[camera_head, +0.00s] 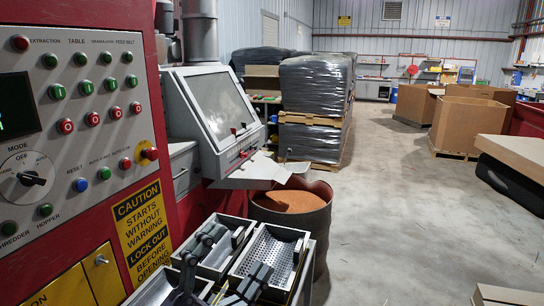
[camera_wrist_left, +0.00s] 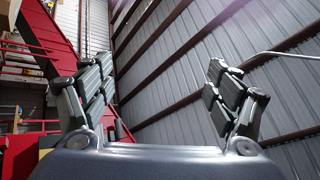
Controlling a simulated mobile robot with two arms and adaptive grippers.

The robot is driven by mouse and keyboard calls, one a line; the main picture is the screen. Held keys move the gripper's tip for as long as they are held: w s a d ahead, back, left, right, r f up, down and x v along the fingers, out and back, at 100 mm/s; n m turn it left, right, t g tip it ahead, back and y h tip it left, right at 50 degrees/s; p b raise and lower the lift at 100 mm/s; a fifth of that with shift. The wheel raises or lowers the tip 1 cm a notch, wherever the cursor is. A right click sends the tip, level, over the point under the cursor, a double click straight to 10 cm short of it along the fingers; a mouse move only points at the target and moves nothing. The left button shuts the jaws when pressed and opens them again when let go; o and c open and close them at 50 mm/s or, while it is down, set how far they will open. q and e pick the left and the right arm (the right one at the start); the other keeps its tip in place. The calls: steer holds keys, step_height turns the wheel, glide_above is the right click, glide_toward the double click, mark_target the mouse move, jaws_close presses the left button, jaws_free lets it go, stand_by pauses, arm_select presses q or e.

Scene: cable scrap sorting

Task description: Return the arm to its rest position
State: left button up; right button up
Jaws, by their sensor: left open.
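My left gripper (camera_head: 236,252) shows at the bottom of the head view, its dark fingers in front of the metal trays. In the left wrist view the two fingers of the gripper (camera_wrist_left: 158,82) stand wide apart with nothing between them. Behind them that view shows the ribbed metal wall (camera_wrist_left: 180,125) and red machine framing (camera_wrist_left: 50,40). Most of the left arm is outside the head view. My right gripper is not in view.
Metal trays (camera_head: 304,236), one perforated, sit low in front. A drum of orange granules (camera_head: 292,201) stands just behind them. A red control panel (camera_head: 85,120) closes off the left side. Wrapped pallets (camera_head: 314,88) and cardboard boxes (camera_head: 466,124) stand farther back.

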arm_select(q)
steer(key=w+a+f+n+g+y, duration=0.2)
steer(key=a+f+n+y, duration=1.35)
steer(key=f, duration=0.35)
steer(key=s+f+n+g, duration=0.4)
steer(key=s+f+g, duration=0.9)
steer(key=s+f, duration=0.85)
steer(key=s+f+g, duration=0.1)
steer(key=s+f, duration=0.2)
steer(key=f, duration=2.2)
steer(key=s+a+f+g, duration=0.1)
steer(key=s+a+f, duration=0.1)
steer(key=s+f, duration=1.3)
steer(key=shift+s+a+f+m, duration=0.25)
steer(key=shift+s+m, duration=0.2)
steer(key=shift+s, duration=0.45)
